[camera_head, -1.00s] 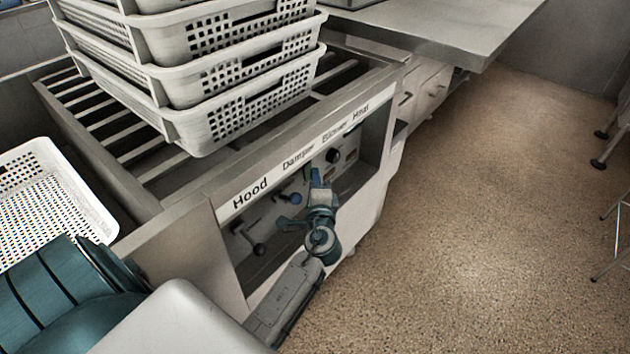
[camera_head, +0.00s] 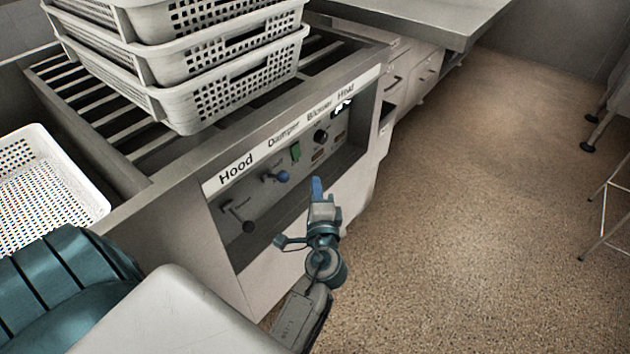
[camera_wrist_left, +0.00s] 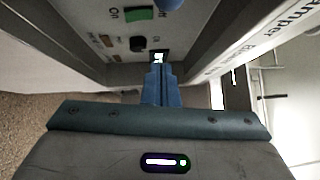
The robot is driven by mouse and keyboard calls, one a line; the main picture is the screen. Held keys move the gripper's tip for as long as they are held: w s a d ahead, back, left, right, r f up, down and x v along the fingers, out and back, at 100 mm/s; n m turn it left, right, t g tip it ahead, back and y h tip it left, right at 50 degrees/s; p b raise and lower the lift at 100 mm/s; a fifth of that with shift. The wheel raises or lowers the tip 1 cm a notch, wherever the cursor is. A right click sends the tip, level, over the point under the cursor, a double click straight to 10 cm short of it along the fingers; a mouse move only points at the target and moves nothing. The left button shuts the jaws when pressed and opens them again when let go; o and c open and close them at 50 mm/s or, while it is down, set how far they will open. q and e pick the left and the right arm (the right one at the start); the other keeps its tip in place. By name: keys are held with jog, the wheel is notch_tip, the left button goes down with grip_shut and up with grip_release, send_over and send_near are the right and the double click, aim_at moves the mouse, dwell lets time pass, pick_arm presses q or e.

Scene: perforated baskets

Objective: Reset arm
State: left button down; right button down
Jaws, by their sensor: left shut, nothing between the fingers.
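My left gripper (camera_head: 317,188) is in front of the control panel in the head view, with its blue fingers shut and empty. It stands apart from the panel's controls in that view. In the left wrist view the shut fingers (camera_wrist_left: 160,84) point toward the recessed panel. The green switch also shows in the left wrist view (camera_wrist_left: 140,14). My right gripper is not in view.
Stacked white perforated baskets (camera_head: 225,95) stand on the slatted rack (camera_head: 110,135) above the panel. Another white basket (camera_head: 88,190) is at the left. A stool (camera_head: 606,200) stands at the far right. The speckled floor (camera_head: 470,230) right of the panel is clear.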

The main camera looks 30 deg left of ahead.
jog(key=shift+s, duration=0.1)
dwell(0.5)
